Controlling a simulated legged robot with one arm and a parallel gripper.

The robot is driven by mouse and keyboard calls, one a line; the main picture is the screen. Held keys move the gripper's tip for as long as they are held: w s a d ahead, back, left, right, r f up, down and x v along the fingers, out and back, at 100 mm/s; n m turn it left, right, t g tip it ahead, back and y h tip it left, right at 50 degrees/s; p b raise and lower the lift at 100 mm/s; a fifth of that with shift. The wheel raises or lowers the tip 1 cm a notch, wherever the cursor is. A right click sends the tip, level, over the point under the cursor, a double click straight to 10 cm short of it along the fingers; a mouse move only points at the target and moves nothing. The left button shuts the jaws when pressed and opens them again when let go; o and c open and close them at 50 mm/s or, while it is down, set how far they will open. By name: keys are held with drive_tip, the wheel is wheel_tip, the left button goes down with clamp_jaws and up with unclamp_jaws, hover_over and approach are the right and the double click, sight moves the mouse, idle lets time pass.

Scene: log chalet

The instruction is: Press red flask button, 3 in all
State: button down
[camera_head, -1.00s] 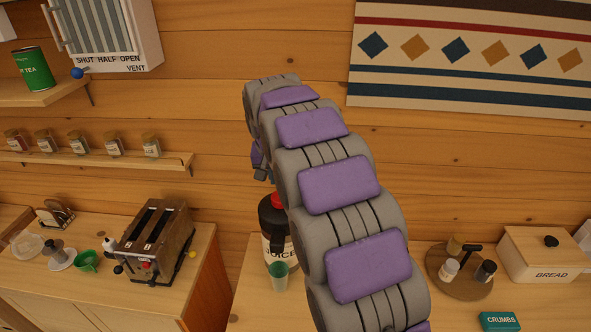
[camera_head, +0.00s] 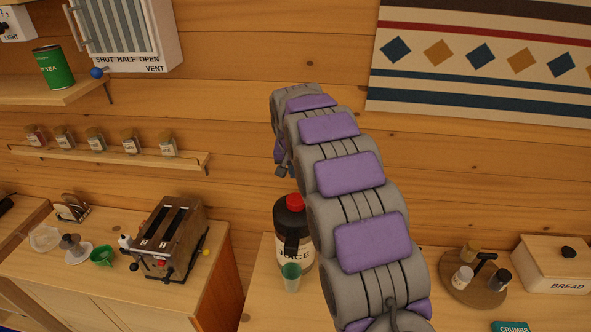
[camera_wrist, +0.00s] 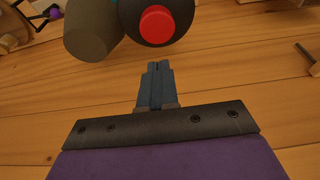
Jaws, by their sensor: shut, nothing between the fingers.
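The dark flask (camera_head: 284,240), labelled as juice, stands upright on the counter, with a red button (camera_head: 295,202) on its top. My arm covers part of its right side. In the wrist view the red button (camera_wrist: 158,25) shows as a round disc on the dark flask top (camera_wrist: 183,28). My gripper (camera_wrist: 158,65) is shut and empty. Its tips lie just below the button in that picture, with a gap between them. In the head view my gripper (camera_head: 282,170) is a small dark shape above the flask, partly hidden by my arm.
A green cup (camera_head: 291,277) stands in front of the flask. A grey cylinder (camera_wrist: 92,30) is beside the flask in the wrist view. A toaster-like machine (camera_head: 170,238) is on the left counter; a round tray (camera_head: 470,292) and bread box (camera_head: 552,268) are to the right.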

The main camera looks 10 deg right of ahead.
drive_tip(key=p, duration=0.1)
approach(295, 198)
drive_tip(key=x, duration=0.5)
drive_tip(key=shift+w+d+f, duration=0.1)
drive_tip(key=shift+w+d, duration=0.05)
drive_tip(key=shift+w, duration=0.05)
drive_tip(key=shift+f, duration=0.75)
